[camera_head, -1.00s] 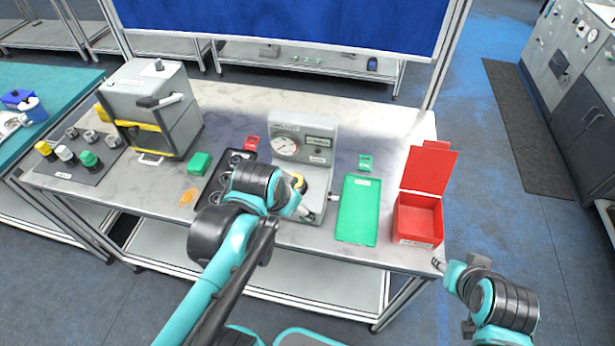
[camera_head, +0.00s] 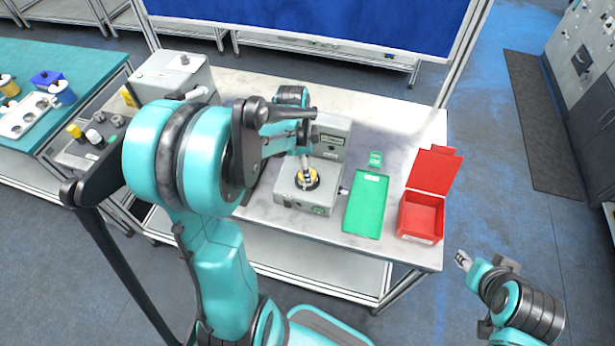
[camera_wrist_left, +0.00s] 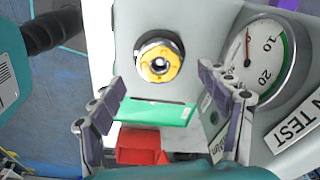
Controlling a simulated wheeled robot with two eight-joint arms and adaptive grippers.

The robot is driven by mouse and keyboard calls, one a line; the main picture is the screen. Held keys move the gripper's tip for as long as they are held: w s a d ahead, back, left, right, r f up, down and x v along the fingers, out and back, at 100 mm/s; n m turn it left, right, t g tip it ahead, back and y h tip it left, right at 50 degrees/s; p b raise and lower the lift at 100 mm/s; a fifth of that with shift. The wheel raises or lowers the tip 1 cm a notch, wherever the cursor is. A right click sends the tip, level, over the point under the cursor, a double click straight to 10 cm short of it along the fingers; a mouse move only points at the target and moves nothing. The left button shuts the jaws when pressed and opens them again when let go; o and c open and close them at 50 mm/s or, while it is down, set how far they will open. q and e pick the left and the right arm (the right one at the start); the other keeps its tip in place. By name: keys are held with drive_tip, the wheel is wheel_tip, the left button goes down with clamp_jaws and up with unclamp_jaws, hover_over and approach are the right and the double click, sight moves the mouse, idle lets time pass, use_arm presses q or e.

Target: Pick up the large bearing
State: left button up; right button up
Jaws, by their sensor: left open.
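The large bearing appears to be the round part with a yellow face and metal rim in the left wrist view (camera_wrist_left: 160,61). It sits on the grey gauge machine (camera_head: 312,205), where its yellow edge (camera_head: 314,181) shows in the head view. My left gripper (camera_head: 306,171) is above it, pointing down. In the left wrist view its two fingers (camera_wrist_left: 160,92) are spread wide, with nothing between them, and the bearing lies beyond their tips. My right gripper (camera_head: 462,259) hangs off the table's right front corner; its opening is too small to judge.
A green tray (camera_head: 367,204) and an open red box (camera_head: 421,215) stand right of the machine. A round dial (camera_wrist_left: 262,58) is close to one finger in the left wrist view. My left arm hides much of the table's left side.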

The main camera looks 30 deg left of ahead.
use_arm(q)
wheel_tip(320, 180, down, 3)
drive_tip(key=shift+w+f+b, duration=0.1)
drive_tip(key=shift+f+b, duration=0.1)
drive_tip(key=shift+b, duration=0.1)
drive_tip(key=c, duration=1.5)
drive_tip(key=shift+o, duration=0.2)
drive_tip(key=shift+r, duration=0.1)
drive_tip(key=shift+r, duration=0.4)
drive_tip(key=r, duration=0.2)
drive_tip(key=d+r+p, duration=0.1)
drive_tip(key=r, duration=0.1)
drive_tip(key=w+d+r+p, duration=0.1)
drive_tip(key=w+d+r, duration=0.1)
drive_tip(key=d+r, duration=0.4)
drive_tip(key=d, duration=0.4)
drive_tip(key=shift+d+p, duration=0.3)
drive_tip(key=shift+p, duration=0.05)
